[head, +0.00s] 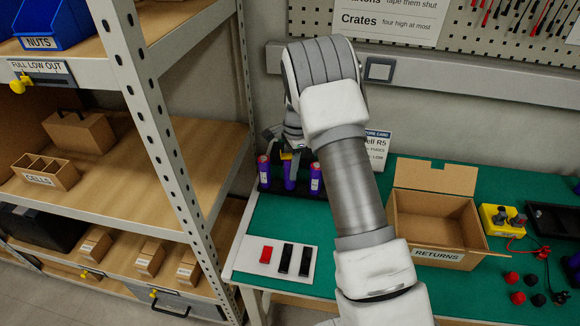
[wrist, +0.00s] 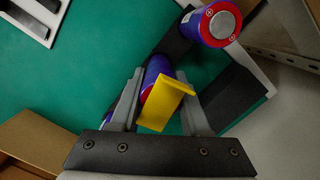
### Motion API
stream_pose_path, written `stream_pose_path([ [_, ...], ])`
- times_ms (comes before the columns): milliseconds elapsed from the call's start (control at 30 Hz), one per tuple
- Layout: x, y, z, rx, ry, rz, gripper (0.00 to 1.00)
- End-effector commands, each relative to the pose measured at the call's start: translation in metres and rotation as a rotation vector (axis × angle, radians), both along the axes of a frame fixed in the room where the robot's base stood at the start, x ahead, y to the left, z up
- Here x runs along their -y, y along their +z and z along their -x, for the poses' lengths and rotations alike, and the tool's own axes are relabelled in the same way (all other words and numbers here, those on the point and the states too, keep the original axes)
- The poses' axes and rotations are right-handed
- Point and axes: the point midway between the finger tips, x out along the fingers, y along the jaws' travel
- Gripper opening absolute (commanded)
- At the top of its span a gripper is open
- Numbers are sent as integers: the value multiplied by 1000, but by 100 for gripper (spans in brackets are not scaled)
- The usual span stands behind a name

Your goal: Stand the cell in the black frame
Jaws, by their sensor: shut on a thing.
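Three purple cells with red bands show in the head view: a left one (head: 264,172), a middle one (head: 290,175) and a right one (head: 316,180). They are upright at the black frame (head: 280,189) on the green bench. My gripper (head: 287,146) is above the middle cell. In the wrist view, my gripper (wrist: 160,110) is shut on a purple cell (wrist: 155,70), with a yellow angled piece (wrist: 160,106) in front hiding much of it. Another cell (wrist: 219,24) stands beside it, its silver end showing. The held cell's lower end and its seating in the black frame (wrist: 232,97) are hidden.
A white board (head: 275,258) with one red and two black bars lies in front. An open RETURNS carton (head: 435,222) and a yellow device (head: 500,218) stand to the right. A shelf rack (head: 165,130) stands close on the left. A card (head: 378,150) stands behind my arm.

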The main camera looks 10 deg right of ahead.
Motion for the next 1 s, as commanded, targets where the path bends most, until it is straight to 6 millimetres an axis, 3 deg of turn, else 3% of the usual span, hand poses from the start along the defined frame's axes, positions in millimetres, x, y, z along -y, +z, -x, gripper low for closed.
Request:
stream_pose_path([
  [1000, 0, -17, -1, 2, 0, 0, 0],
])
